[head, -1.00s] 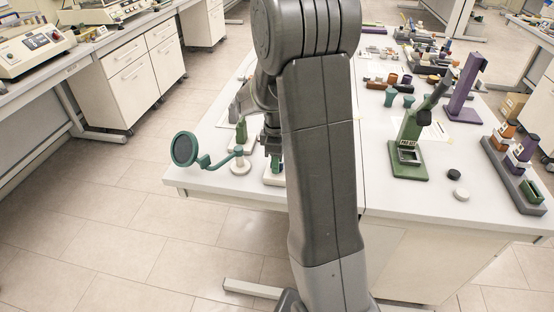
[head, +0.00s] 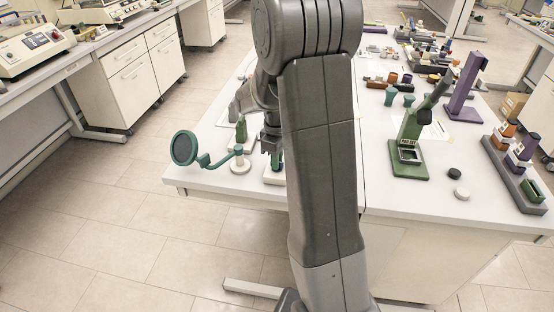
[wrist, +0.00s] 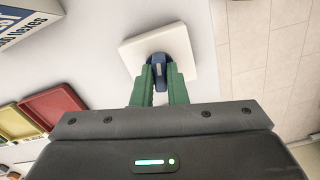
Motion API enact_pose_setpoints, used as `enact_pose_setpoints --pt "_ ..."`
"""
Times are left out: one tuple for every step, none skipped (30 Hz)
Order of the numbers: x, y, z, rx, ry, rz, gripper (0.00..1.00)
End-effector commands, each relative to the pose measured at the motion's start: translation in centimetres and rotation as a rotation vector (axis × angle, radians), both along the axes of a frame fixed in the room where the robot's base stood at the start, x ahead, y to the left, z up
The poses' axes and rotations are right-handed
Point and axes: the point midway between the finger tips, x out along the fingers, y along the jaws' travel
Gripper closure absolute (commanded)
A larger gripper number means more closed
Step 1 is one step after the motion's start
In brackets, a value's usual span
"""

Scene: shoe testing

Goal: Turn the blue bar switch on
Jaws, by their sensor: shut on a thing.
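The blue bar switch (wrist: 159,68) stands on a white square base (wrist: 184,46) in the wrist view. My gripper (wrist: 160,75) has its two green fingers shut on the blue bar, one on each side of it. The fingers hide part of the bar, so I cannot tell whether it is on or off. In the head view my gripper (head: 276,160) is low over the table's near left part, partly behind my arm. The blue bar is hidden there.
A green round magnifier (head: 185,148) on a jointed arm stands at the table's left edge, left of my gripper. A green press (head: 410,145) stands to the right. In the wrist view, red and yellow trays (wrist: 55,108) lie at the left.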

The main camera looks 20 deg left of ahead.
Motion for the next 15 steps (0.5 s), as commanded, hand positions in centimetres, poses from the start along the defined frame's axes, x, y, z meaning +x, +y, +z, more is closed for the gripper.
enact_pose_setpoints --pt "0.03 0.01 0.02 0.000 -0.001 -0.042 1.00" --pt "0.04 0.01 0.03 0.000 -0.001 -0.069 1.00" --pt "0.04 0.01 0.03 0.000 -0.001 -0.108 1.00" --pt "0.04 0.01 0.03 0.000 -0.002 -0.136 1.00" --pt "0.04 0.01 0.04 0.000 -0.002 -0.165 1.00" --pt "0.04 0.01 0.04 0.001 -0.002 -0.203 1.00" --pt "0.04 0.02 0.04 0.001 -0.002 -0.232 1.00" --pt "0.05 0.02 0.05 0.001 -0.002 -0.260 1.00" --pt "0.05 0.02 0.05 0.001 -0.002 -0.299 1.00" --pt "0.05 0.02 0.06 0.001 -0.002 -0.327 1.00" --pt "0.05 0.02 0.06 0.001 -0.002 -0.355 1.00" --pt "0.06 0.02 0.06 0.001 -0.002 -0.394 1.00" --pt "0.06 0.03 0.07 0.001 -0.002 -0.422 1.00" --pt "0.06 0.03 0.07 0.001 -0.002 -0.450 1.00" --pt "0.06 0.03 0.07 0.002 -0.002 -0.489 1.00"
